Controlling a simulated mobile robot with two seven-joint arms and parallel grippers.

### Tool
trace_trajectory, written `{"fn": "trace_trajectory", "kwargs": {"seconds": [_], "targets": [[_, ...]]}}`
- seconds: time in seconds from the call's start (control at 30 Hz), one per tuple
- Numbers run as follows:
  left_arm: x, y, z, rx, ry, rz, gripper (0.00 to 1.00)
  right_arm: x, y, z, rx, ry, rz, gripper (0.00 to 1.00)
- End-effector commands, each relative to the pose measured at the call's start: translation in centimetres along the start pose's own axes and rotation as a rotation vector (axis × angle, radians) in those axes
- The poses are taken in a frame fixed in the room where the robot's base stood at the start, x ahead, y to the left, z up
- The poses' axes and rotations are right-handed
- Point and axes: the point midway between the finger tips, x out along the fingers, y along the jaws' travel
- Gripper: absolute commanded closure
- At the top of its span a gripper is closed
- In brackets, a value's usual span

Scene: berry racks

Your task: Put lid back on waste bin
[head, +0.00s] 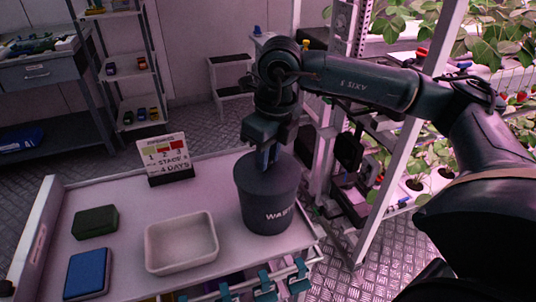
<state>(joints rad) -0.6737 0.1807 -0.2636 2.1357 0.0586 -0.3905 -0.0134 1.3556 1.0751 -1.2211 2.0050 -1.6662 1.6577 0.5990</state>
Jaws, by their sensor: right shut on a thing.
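The dark grey waste bin (267,208) stands upright at the right end of the pale table, with white lettering on its side. A dark lid (287,172) appears on top of the bin; whether it is fully seated I cannot tell. My right gripper (268,160) points down over the bin's top and is shut on the lid, at its middle; the grip itself is partly hidden by the fingers. My left gripper is not in view.
On the table (125,250) are an empty white tray (181,243), a dark green box (95,221), a blue box (88,273) and a small sign (164,157). Plant racks (384,170) stand close to the right. A step stool (230,85) stands behind.

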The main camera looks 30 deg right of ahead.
Motion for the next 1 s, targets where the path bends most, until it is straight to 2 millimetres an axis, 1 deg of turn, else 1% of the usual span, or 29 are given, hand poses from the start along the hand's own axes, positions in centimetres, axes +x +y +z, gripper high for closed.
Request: {"fn": "trace_trajectory", "kwargs": {"seconds": [0.4,0.8,1.0], "targets": [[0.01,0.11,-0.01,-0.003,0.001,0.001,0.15,-0.01,0.00,0.00,0.000,0.000,0.000,1.00],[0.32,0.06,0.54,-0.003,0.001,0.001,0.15,0.35,0.00,-0.06,0.000,0.001,0.000,1.00],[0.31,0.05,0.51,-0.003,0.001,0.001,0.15,0.29,0.00,-0.05,0.000,0.001,0.000,1.00]]}}
